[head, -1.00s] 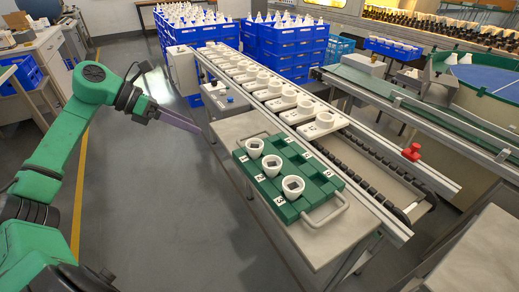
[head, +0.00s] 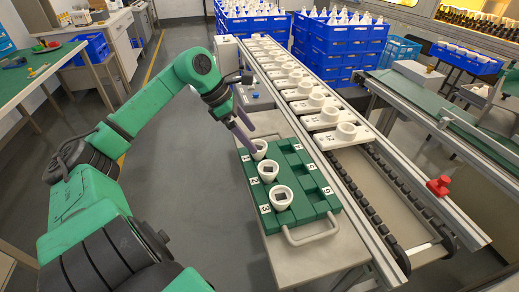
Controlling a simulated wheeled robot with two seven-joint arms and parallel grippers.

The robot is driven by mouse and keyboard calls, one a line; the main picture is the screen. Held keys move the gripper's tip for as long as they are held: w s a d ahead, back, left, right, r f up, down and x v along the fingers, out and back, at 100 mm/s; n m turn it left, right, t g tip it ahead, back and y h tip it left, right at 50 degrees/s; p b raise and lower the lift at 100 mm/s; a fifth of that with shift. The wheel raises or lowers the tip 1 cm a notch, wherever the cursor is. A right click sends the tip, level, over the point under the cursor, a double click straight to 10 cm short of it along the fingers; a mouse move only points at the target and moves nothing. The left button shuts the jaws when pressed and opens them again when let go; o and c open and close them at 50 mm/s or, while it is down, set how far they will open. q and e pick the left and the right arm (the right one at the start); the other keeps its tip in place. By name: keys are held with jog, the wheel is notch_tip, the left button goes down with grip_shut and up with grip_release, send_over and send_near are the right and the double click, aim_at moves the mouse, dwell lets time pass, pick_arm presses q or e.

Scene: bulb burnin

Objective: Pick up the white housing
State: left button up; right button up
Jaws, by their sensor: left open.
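Three white housings stand in a row in the left column of a green tray: one at the far end (head: 260,150), one in the middle (head: 268,172) and one at the near end (head: 281,198). Each is a round white cup with a dark square opening. The green tray (head: 310,190) has numbered slots, and its right column is empty. My left gripper (head: 247,138) points down at the far housing, with its long grey fingers open right beside or above it. I cannot tell whether they touch it. The far housing is partly hidden by the fingers. My right gripper is not in view.
The tray lies on a grey table (head: 283,262) beside a conveyor (head: 312,105) carrying several white pallets with white rings. A red knob (head: 438,186) sits on the conveyor's outer rail. Blue crates (head: 345,45) stand behind. The floor left of the table is clear.

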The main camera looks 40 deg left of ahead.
pick_arm(q)
jog(key=p+x, duration=0.1)
jog(key=x, duration=0.3)
jog(key=shift+d+f, duration=0.15)
jog(key=shift+d, duration=0.05)
jog(key=shift+f, duration=0.35)
jog(key=c, duration=1.4)
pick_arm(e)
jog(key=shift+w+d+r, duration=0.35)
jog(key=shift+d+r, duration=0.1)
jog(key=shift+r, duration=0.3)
pick_arm(q)
jog(key=shift+r, duration=0.15)
notch_tip(320, 180, up, 7)
jog(key=p, duration=0.1)
notch_tip(320, 180, up, 13)
jog(key=p, duration=0.7)
send_over(258, 145)
jog(key=shift+s+d, duration=0.3)
jog(key=shift+s, duration=0.05)
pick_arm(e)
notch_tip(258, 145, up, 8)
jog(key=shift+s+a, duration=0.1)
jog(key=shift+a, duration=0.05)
